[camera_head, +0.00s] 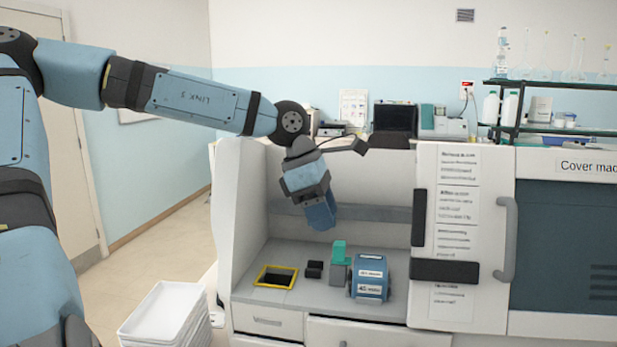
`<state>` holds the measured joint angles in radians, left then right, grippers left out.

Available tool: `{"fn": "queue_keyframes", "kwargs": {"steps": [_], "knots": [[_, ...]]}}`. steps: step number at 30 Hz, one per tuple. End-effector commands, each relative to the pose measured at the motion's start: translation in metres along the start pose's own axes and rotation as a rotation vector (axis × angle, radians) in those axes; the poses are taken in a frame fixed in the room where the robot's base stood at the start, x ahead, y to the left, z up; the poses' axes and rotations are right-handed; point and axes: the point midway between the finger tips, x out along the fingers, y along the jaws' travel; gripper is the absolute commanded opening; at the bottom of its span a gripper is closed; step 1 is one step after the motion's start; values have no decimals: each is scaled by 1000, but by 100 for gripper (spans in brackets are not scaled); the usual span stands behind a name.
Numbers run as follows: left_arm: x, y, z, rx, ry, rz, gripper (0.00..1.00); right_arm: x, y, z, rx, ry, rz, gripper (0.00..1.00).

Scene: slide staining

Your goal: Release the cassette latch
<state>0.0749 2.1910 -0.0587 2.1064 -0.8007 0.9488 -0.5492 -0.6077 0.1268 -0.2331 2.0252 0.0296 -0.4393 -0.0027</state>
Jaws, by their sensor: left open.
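My left gripper (321,216) hangs pointing down inside the open white machine bay, above the work surface. It is open, and nothing shows between its fingers. Below it and slightly right, apart from it, stands a grey block with a teal-green upright piece (339,251) on top. Beside that, on the right, is a blue rounded unit (371,278) with white labels. I cannot tell for certain which of these parts is the cassette latch. My right gripper is not in view.
A yellow-framed dark opening (276,266) and a small black block (314,269) are on the bay floor at left. A white door panel (461,300) with a grey handle (507,240) bounds the right. A stack of white trays (160,315) stands at front left.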

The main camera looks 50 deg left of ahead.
Motion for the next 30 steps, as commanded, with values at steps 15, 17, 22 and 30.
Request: {"fn": "queue_keyframes", "kwargs": {"steps": [15,17,22,30], "knots": [[-79,0,-1,0,0,0,49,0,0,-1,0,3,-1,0],[-80,0,-1,0,1,-1,49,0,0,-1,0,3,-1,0],[-80,0,-1,0,1,-1,49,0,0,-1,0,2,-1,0],[-80,0,-1,0,1,0,49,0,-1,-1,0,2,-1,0]]}}
